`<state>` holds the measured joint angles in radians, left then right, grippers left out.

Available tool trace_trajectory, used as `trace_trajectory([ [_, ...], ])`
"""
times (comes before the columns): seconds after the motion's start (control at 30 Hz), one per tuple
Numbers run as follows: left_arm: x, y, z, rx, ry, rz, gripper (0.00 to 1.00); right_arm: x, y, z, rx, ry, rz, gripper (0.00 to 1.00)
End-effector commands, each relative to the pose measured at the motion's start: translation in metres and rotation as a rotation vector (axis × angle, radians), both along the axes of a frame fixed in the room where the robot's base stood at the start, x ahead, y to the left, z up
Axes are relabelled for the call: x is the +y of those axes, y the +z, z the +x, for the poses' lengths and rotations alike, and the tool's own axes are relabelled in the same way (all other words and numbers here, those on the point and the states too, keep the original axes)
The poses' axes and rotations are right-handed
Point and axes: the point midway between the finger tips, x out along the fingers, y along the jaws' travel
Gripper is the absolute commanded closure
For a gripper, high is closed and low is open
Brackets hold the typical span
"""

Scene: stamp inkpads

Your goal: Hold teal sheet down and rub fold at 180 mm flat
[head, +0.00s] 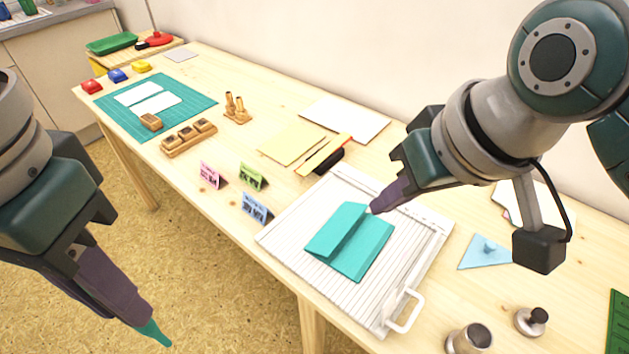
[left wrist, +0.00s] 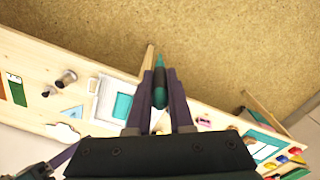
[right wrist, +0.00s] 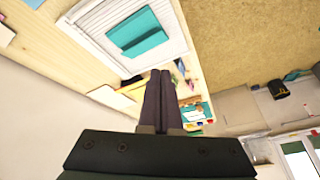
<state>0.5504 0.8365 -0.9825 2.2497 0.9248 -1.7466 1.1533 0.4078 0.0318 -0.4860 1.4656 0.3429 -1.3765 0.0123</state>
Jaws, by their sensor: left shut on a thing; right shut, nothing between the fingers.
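The teal sheet (head: 362,258) lies on a white grooved scoring board (head: 425,270). Its left panel stands tilted up along a fold. The sheet also shows in the right wrist view (right wrist: 140,34) and left wrist view (left wrist: 122,106). My left gripper (head: 138,312) is shut on a pointed teal tool (head: 155,333), away from the board, over the floor in front of the table. The tool shows between the fingers in the left wrist view (left wrist: 160,90). My right gripper (head: 374,209) is shut and empty at the sheet's far edge; I cannot tell whether it touches.
Pink (head: 211,175), green (head: 252,177) and blue (head: 257,209) cards stand left of the board. A white handle (head: 406,312) juts from its near right corner. A light blue triangle (head: 486,254) and metal pots (head: 470,340) lie to the right.

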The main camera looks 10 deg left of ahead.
Motion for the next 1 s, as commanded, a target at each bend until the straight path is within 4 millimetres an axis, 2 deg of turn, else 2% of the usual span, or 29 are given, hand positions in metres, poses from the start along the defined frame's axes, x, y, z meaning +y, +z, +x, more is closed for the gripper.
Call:
trace_trajectory([
  [0.03,0.000,-0.036,0.000,0.000,0.000,0.000,1.00,0.003,-0.031,0.010,-0.008,0.009,-0.006,1.00],
  [0.3,0.000,-0.126,0.000,0.000,0.000,0.000,1.00,0.010,-0.097,0.053,-0.033,0.032,-0.042,1.00],
  [0.5,0.000,-0.183,0.000,0.000,0.000,0.000,1.00,0.007,-0.132,0.082,-0.055,0.026,-0.075,1.00],
  [0.7,0.000,-0.212,0.000,0.000,0.000,0.000,1.00,0.003,-0.146,0.099,-0.071,0.015,-0.096,1.00],
  [1.0,0.000,-0.227,0.000,0.000,0.000,0.000,1.00,0.001,-0.156,0.104,-0.076,0.010,-0.103,1.00],
])
